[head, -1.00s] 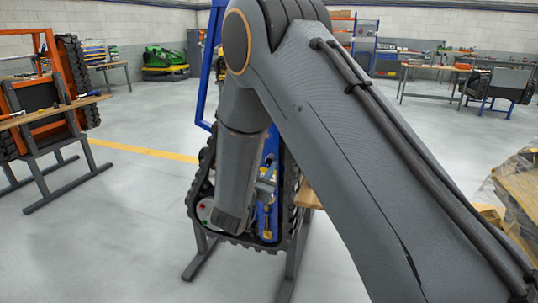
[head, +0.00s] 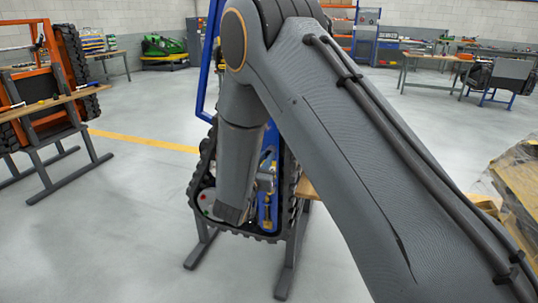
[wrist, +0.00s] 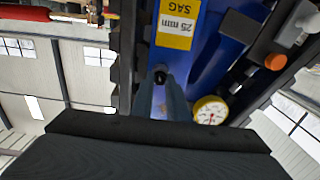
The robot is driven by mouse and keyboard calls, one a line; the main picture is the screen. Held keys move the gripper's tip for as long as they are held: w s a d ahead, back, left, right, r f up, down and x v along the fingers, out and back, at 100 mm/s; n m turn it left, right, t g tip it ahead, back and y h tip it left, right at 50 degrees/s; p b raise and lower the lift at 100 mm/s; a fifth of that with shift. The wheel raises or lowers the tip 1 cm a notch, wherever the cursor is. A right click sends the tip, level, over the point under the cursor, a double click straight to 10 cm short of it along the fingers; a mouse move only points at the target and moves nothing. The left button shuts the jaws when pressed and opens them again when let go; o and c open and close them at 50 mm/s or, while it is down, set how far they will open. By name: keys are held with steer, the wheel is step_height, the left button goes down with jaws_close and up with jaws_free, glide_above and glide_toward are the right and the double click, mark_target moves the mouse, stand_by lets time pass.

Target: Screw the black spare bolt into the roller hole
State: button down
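The tracked carrier stands on end, with a blue frame (head: 268,150) inside a black rubber track (head: 293,200). My gripper is mostly hidden behind my own arm in the head view. In the wrist view my gripper's grey fingers (wrist: 162,92) reach up to the blue frame (wrist: 213,45). A small black round part (wrist: 160,75) shows at the fingertips, with a pale spot just above it. I cannot tell whether it is the spare bolt in the fingers or a part of the carrier. The roller hole cannot be made out.
A yellow "25 mm SAG" label (wrist: 177,22), a dial gauge (wrist: 210,111) and an orange-capped part (wrist: 275,61) are close to my fingers. Open floor lies between.

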steer(key=m+b, duration=0.4)
steer(key=m, duration=0.5)
steer(key=shift+m+b, duration=0.4)
steer(key=m+b, duration=0.8)
steer(key=m, duration=0.1)
steer(key=shift+m, duration=0.4)
